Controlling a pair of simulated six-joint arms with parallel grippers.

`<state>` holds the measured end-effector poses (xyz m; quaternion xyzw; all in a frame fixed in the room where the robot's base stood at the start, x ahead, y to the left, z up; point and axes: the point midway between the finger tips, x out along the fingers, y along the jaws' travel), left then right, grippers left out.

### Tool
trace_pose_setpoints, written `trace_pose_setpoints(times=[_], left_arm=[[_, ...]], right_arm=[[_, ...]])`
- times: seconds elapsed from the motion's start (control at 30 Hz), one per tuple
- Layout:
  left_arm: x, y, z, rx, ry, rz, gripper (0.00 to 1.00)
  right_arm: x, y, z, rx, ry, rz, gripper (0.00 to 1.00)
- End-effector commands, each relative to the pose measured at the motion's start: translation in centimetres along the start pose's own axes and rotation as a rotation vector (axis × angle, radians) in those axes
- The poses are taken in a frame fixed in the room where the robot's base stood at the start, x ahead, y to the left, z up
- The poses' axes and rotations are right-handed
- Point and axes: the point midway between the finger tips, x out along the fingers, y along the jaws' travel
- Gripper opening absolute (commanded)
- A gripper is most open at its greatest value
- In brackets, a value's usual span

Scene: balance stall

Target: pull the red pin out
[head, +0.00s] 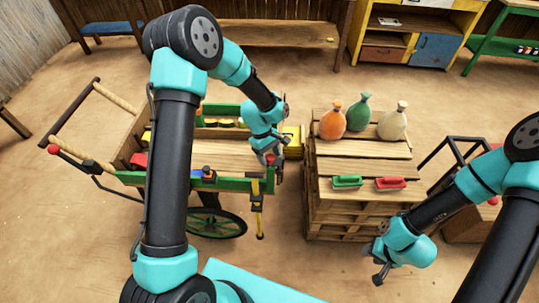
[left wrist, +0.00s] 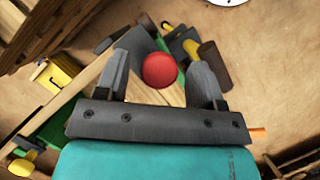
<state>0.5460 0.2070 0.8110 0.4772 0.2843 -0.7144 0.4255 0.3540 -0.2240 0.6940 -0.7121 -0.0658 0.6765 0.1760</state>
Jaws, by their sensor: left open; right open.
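The red pin shows as a round red knob (left wrist: 160,70) between my left gripper's fingers in the left wrist view. In the head view the red pin (head: 270,159) is a small red spot at the right end of the wooden cart (head: 228,184), mostly hidden by the gripper. My left gripper (head: 271,156) is open, with one finger on each side of the knob; it also shows in the left wrist view (left wrist: 160,72). I cannot tell whether the fingers touch it. My right gripper (head: 379,272) is open and empty, low in front of the pallet stack.
A yellow-handled tool (head: 259,222) hangs at the cart's front corner.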

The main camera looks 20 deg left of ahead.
Motion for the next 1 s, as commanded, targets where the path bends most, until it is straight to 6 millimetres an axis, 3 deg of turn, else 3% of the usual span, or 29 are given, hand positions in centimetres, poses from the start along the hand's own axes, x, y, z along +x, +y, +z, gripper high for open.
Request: trace_pose_setpoints(times=[0.07, 0.67, 0.87, 1.0], left_arm=[[0.0, 0.0, 0.0, 0.0, 0.0, 0.0, 0.59], [-0.1, 0.0, 0.0, 0.0, 0.0, 0.0, 0.02], [-0.4, 0.0, 0.1, 0.0, 0.001, 0.001, 0.0], [-2.0, 0.1, 0.7, 0.001, 0.002, 0.003, 0.0]], right_arm=[[0.0, 0.0, 0.0, 0.0, 0.0, 0.0, 0.43], [0.0, 0.0, 0.0, 0.0, 0.0, 0.0, 0.43], [0.0, 0.0, 0.0, 0.0, 0.0, 0.0, 0.43], [0.0, 0.0, 0.0, 0.0, 0.0, 0.0, 0.43]])
